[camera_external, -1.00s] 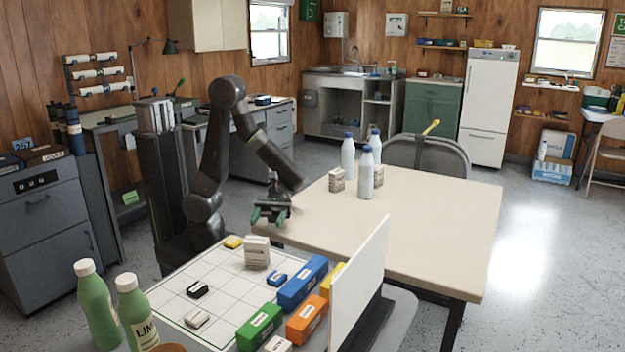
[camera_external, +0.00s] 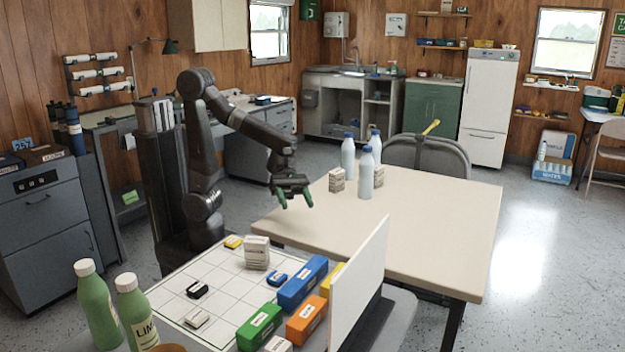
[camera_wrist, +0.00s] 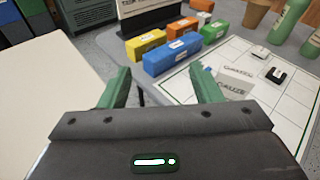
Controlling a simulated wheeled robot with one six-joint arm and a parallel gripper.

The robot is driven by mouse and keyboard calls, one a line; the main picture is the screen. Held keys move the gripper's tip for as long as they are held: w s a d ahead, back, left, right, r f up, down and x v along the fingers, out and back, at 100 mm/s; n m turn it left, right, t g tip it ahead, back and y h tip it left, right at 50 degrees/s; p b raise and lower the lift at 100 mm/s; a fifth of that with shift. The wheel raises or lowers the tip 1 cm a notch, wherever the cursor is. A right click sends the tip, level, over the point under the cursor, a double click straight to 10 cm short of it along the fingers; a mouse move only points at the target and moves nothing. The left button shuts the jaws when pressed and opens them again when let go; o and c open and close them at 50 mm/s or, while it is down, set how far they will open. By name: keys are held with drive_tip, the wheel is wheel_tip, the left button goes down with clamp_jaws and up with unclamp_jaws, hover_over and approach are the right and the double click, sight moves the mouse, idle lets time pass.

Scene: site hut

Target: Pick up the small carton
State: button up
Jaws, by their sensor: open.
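A small white carton (camera_external: 257,254) with a printed label stands upright on the gridded white board (camera_external: 225,277); it also shows in the wrist view (camera_wrist: 237,83), just right of the right finger. Two similar cartons stand on the beige table by the bottles, one in front (camera_external: 337,181) and one behind (camera_external: 378,177), partly hidden. The pictures do not settle which carton is meant. My gripper (camera_external: 295,198) has green fingers, spread apart and empty. It hangs above the beige table's left corner, beyond the board and apart from all cartons. The fingers also frame empty space in the wrist view (camera_wrist: 160,84).
Blue (camera_external: 302,284), green (camera_external: 260,326) and orange (camera_external: 307,320) boxes lie along the board's right side, beside an upright white panel (camera_external: 358,290). Green bottles (camera_external: 134,315) stand at the front left. White bottles (camera_external: 367,175) stand on the beige table (camera_external: 430,225), whose right part is clear.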

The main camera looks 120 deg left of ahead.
drive_tip(key=w+a+f+n+t+y, duration=0.1)
drive_tip(key=w+a+f+n+y, duration=0.1)
drive_tip(key=a+n+y, duration=0.45)
drive_tip(key=w+a+f+n+y, duration=0.2)
drive_tip(key=a+n+y, duration=0.2)
drive_tip(key=a+y, duration=0.5)
drive_tip(key=s+a+r+n+g+y+p, duration=0.1)
drive_tip(key=s+a+r+n+g+y, duration=0.65)
drive_tip(key=s+a+n+y, duration=0.45)
approach(333, 179)
drive_tip(key=shift+w+a+g, duration=0.25)
drive_tip(key=shift+w+a, duration=0.05)
drive_tip(key=shift+a, duration=0.25)
drive_tip(key=shift+a+f+y, duration=0.15)
drive_tip(key=shift+y, duration=0.1)
drive_tip(key=b+x, duration=0.1)
drive_tip(key=x, duration=0.6)
drive_tip(key=shift+a, duration=0.25)
drive_tip(key=shift+s+b+x, duration=0.1)
drive_tip(key=shift+b+x, duration=0.15)
drive_tip(key=shift+x, duration=1.25)
drive_tip(key=shift+s+b+x, duration=0.15)
drive_tip(key=shift+b+x, duration=0.1)
drive_tip(key=shift+x, duration=1.25)
